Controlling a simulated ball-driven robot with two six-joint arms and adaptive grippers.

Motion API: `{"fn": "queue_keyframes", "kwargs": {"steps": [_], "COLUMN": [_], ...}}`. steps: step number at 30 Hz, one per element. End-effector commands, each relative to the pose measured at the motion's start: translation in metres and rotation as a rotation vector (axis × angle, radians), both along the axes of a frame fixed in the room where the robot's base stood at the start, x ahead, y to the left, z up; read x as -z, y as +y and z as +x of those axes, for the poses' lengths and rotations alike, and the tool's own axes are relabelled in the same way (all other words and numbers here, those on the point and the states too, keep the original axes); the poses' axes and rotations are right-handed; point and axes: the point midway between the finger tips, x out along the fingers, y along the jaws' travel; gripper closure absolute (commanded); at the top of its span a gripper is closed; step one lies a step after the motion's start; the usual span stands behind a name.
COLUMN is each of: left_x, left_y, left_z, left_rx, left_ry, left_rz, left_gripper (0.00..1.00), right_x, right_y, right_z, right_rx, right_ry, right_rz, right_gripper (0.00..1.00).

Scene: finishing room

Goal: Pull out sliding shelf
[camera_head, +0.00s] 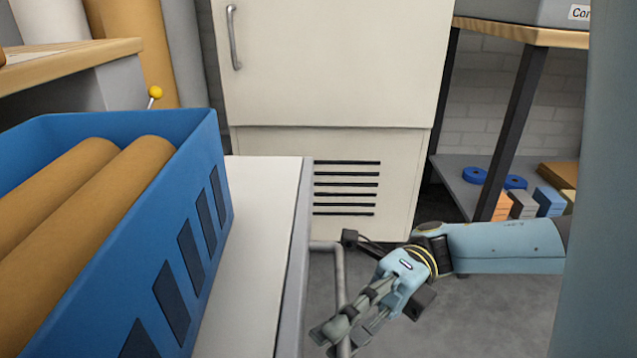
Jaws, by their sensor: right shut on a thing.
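The sliding shelf (262,250) has a light top with a grey front edge and lies in the lower left middle of the head view. A grey tubular handle (340,272) stands out from its right edge and bends downward. My right gripper (340,328) comes in from the right and is shut on the handle's lower part. Its fingers hide some of the bar there. The near end of the shelf runs out of the picture. My left gripper is not in view.
A blue crate (216,152) with brown rolls (95,205) stands on the shelf. A white cabinet (335,65) stands behind. A dark-legged rack (515,120) with small blocks is at the right. Grey floor (480,310) is open below my right arm.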

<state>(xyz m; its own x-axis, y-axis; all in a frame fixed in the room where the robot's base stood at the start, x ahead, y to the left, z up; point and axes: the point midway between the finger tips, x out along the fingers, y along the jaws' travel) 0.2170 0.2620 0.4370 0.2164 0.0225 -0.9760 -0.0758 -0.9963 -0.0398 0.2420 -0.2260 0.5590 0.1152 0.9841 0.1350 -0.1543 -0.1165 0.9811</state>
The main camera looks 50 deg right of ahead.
Motion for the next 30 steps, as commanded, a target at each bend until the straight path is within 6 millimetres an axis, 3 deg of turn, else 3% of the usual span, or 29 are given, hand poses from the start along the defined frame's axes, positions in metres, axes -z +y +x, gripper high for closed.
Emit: {"fn": "queue_keyframes", "kwargs": {"steps": [13, 14, 19, 30], "left_x": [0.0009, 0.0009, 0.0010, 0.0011], "left_y": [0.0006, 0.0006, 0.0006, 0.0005], "left_z": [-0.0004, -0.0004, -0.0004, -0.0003], "left_rx": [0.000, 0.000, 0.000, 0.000], "left_ry": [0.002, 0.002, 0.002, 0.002], "left_rz": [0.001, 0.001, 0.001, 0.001], "left_gripper": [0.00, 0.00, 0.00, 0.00], "right_x": [-0.0035, -0.0035, -0.0026, 0.0000], "right_y": [-0.0018, -0.0017, -0.0017, -0.0084], "right_z": [-0.0010, -0.0010, -0.0013, -0.0026], "right_rx": [0.000, 0.000, 0.000, -0.001], "right_ry": [-0.002, -0.002, -0.002, 0.002], "right_rz": [0.010, 0.010, 0.008, 0.003], "right_gripper": [1.00, 0.88, 0.66, 0.64]}}
